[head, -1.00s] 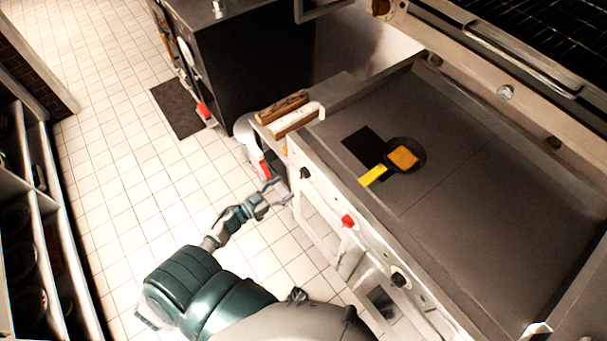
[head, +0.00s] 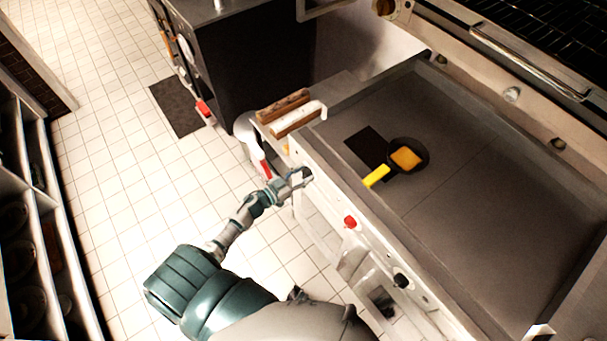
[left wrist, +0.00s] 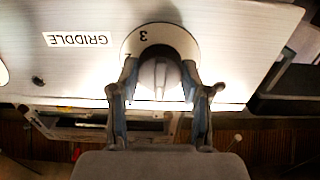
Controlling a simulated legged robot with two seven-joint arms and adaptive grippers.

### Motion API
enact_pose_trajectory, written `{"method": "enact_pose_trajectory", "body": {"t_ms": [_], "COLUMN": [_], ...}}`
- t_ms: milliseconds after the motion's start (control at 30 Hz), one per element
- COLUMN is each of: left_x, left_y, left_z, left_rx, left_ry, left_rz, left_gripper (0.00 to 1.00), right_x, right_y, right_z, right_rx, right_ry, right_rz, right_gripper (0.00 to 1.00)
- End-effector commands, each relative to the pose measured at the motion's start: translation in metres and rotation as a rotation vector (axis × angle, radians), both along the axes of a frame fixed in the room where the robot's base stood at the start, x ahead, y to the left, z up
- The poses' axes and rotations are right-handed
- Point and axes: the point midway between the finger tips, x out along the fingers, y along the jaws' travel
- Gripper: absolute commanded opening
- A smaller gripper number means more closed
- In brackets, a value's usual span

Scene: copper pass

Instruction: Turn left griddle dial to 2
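The left griddle dial (left wrist: 158,78) is a grey knob on a pale round plate in the left wrist view. The digit 3 shows on the plate, upside down, and a GRIDDLE label (left wrist: 78,40) sits to its left. My left gripper (left wrist: 159,84) is open, with one finger on each side of the knob; whether they touch it is unclear. In the head view my left gripper (head: 303,178) is at the left end of the griddle's front panel (head: 325,198) and mostly hides the dial. My right gripper is not in view.
A red knob (head: 350,222) and a black knob (head: 401,281) stick out farther along the panel.

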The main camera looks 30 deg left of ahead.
Motion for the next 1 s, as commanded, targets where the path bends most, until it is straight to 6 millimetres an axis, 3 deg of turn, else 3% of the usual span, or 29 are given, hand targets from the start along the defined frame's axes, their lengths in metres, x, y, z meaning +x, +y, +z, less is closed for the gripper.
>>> {"method": "enact_pose_trajectory", "body": {"t_ms": [33,67,300,700,1000], "left_x": [0.0,0.0,0.0,0.0,0.0], "left_y": [0.001,0.001,0.001,0.0,-0.002], "left_z": [0.0,0.0,0.0,0.001,0.0], "left_rx": [0.002,0.002,0.016,0.197,0.456], "left_ry": [0.001,0.001,0.001,-0.077,-0.185], "left_rz": [0.004,0.005,0.011,0.007,0.007], "left_gripper": [0.19,0.12,0.12,0.12,0.12], "right_x": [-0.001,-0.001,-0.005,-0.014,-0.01], "right_y": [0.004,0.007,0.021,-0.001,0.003], "right_z": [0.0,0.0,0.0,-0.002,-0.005], "right_rx": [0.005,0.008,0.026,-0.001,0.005], "right_ry": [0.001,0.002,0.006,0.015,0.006], "right_rz": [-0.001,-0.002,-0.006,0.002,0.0], "right_gripper": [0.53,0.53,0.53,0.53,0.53]}}
